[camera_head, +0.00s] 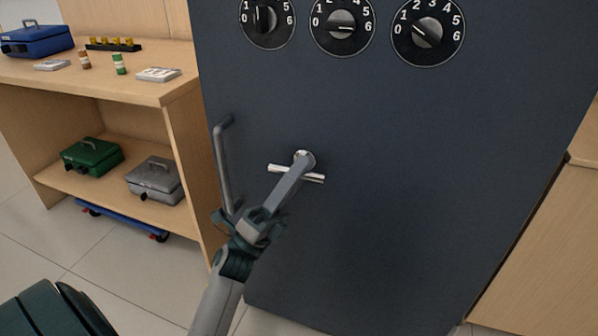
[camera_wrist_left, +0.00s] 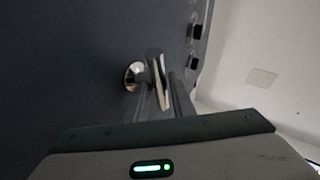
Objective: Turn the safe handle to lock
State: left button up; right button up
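The safe (camera_head: 420,180) is a dark blue-grey door panel filling the middle of the head view. Its handle (camera_head: 316,178) is a silver crossbar on a round hub, lying nearly level and tilted slightly down to the right. My left gripper (camera_head: 299,164) reaches up from below, with its fingers over the hub and the middle of the bar. In the left wrist view the handle's bar (camera_wrist_left: 162,88) stands at the fingertips, beside the round silver hub. The fingers are close together there, but whether they grip the bar is unclear. My right gripper is not in view.
A fixed grey pull bar (camera_head: 224,160) stands upright left of the handle, close to my left wrist. Several numbered dials (camera_head: 342,26) sit above. A wooden shelf (camera_head: 120,90) with cash boxes stands left. The door face right of the handle is clear.

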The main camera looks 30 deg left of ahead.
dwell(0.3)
pick_arm(q)
jog(key=v, duration=1.7)
jog(key=shift+s+f, duration=0.2)
